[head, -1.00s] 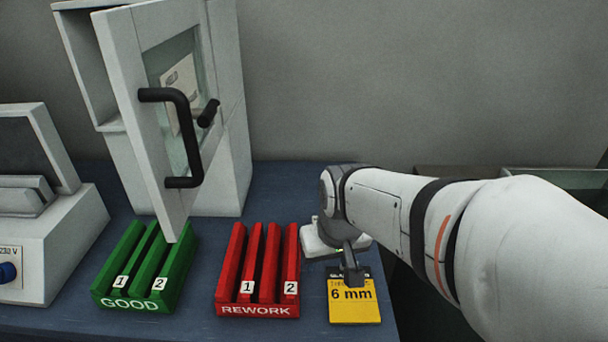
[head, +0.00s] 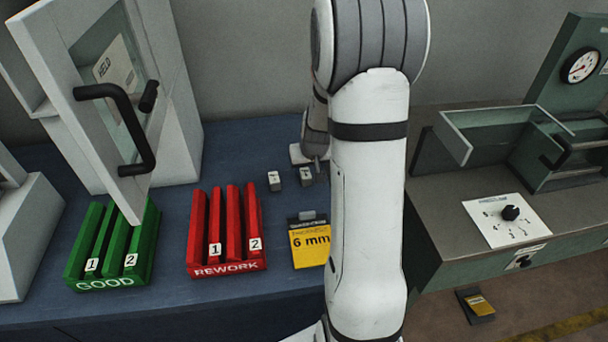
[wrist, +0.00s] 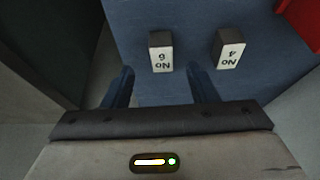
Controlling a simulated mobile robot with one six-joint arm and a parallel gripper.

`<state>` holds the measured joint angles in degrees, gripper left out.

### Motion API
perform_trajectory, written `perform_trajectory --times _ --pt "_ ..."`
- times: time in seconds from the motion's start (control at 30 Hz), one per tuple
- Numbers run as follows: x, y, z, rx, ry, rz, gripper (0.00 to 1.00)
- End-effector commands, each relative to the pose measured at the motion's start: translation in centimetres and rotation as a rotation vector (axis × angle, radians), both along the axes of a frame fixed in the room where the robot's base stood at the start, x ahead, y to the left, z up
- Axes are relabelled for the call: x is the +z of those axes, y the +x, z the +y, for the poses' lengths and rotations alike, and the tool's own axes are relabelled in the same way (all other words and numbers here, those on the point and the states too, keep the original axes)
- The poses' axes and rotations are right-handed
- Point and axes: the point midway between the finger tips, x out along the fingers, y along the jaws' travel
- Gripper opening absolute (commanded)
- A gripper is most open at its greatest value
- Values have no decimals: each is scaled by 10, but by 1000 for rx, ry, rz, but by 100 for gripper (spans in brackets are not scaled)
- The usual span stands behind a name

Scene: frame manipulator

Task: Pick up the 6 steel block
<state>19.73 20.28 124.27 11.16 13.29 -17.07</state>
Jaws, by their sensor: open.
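The 6 steel block (wrist: 160,53) is a small dark block with a white "No 6" label, upside down in the wrist view. It lies on the blue bench just ahead of my gripper (wrist: 161,86), roughly in line with the gap between the open fingers, which are empty. In the head view, the 6 block (head: 306,176) is the right one of two, close to the gripper tip (head: 317,162). The similar "No 4" block (wrist: 229,50) lies beside it, also in the head view (head: 274,181).
A red REWORK rack (head: 226,268), a green GOOD rack (head: 105,283) and a yellow 6 mm gauge (head: 310,246) stand on the bench. A cabinet with an open door (head: 90,140) is at left. A green bench with a drawer (head: 470,150) is at right.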

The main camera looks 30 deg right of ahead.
Motion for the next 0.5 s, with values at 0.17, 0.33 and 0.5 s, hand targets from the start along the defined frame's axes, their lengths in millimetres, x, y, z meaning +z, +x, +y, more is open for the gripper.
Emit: perform_trajectory --times 0.17,0.33,0.5 --pt "-15 6 -1 0 1 3 53" --pt "-35 14 -1 -1 3 4 53" --pt "-56 21 -3 -1 1 2 53"
